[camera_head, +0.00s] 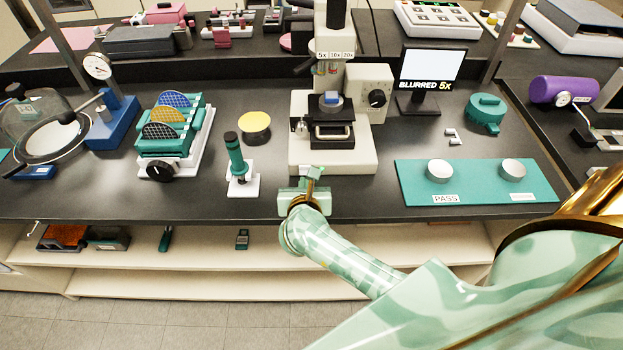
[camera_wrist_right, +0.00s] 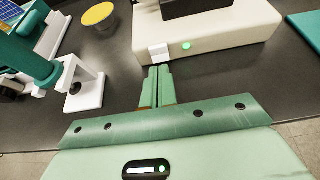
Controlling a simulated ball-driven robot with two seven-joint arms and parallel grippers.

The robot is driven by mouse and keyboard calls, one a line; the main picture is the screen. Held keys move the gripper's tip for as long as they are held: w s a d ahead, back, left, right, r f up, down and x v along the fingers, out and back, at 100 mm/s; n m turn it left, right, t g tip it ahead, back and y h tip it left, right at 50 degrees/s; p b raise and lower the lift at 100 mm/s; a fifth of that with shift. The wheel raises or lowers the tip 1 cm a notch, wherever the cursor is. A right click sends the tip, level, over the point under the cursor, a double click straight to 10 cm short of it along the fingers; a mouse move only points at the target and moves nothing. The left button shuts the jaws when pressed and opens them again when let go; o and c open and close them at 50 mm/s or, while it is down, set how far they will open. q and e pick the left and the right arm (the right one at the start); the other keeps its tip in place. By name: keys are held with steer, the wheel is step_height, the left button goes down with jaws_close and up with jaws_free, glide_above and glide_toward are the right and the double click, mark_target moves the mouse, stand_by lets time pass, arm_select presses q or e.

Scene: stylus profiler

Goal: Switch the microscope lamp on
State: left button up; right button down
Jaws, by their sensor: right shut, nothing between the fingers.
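The microscope (camera_head: 335,163) stands on the bench with a cream base, a stage and a side box with a black knob. In the right wrist view its base (camera_wrist_right: 225,35) has a small white block-like switch (camera_wrist_right: 158,52) on the front edge, with a round green light (camera_wrist_right: 187,46) beside it that looks lit. My right gripper (camera_head: 314,174) is at the front of the base. In the wrist view its fingers (camera_wrist_right: 158,72) are shut and empty, with the tips right at the white switch; I cannot tell whether they touch. My left gripper is not in view.
Left of the base are a teal tool on a white stand (camera_head: 240,184) and a yellow-topped disc (camera_head: 255,124). A teal mat (camera_head: 473,189) with two pale discs lies at right. Bare bench shows between them.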

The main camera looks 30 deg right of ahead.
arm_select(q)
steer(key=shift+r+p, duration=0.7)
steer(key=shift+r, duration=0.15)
arm_select(e)
steer(key=s+a+r, duration=0.3)
steer(key=s+r, duration=0.3)
steer(key=r, duration=0.1)
steer(key=shift+a, duration=0.25)
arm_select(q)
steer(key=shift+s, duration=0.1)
